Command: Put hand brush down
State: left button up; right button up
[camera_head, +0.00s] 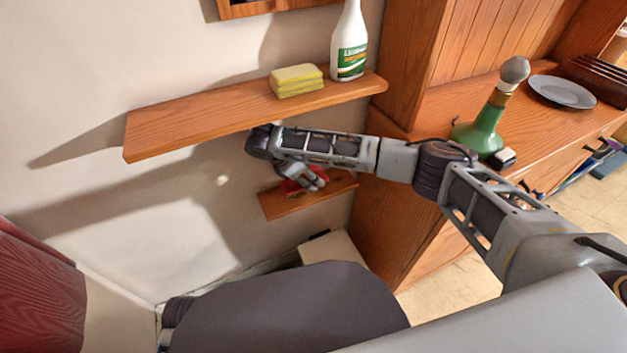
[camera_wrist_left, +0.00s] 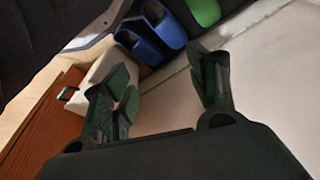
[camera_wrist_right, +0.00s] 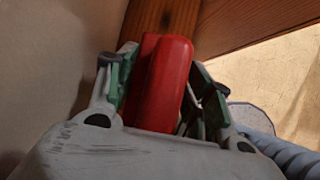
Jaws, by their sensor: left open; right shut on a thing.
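The hand brush (camera_wrist_right: 162,85) shows as a red block between the fingers of my right gripper (camera_wrist_right: 160,90) in the right wrist view. In the head view the red brush (camera_head: 297,186) is partly hidden by my right gripper (camera_head: 312,178), just above the small lower shelf (camera_head: 310,203). I cannot tell whether it touches the shelf. My right gripper is shut on it. My left gripper (camera_wrist_left: 170,95) shows in the left wrist view, open and with nothing between its fingers, above the floor area by a wall.
The upper wooden shelf (camera_head: 190,124) holds a yellow sponge stack (camera_head: 297,80) and a white spray bottle (camera_head: 350,45). A wooden cabinet (camera_head: 405,120) with a green bottle (camera_head: 482,130) and a plate (camera_head: 562,92) stands right. Blue shoes (camera_wrist_left: 150,38) lie below.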

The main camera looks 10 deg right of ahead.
jog(key=shift+f, duration=0.8)
jog(key=shift+w+f+b, duration=0.15)
jog(key=shift+b, duration=0.25)
pick_arm(q)
jog(key=shift+d+r, duration=0.2)
jog(key=shift+r, duration=0.9)
jog(key=shift+s+f, duration=0.1)
pick_arm(e)
jog(key=shift+f, duration=0.1)
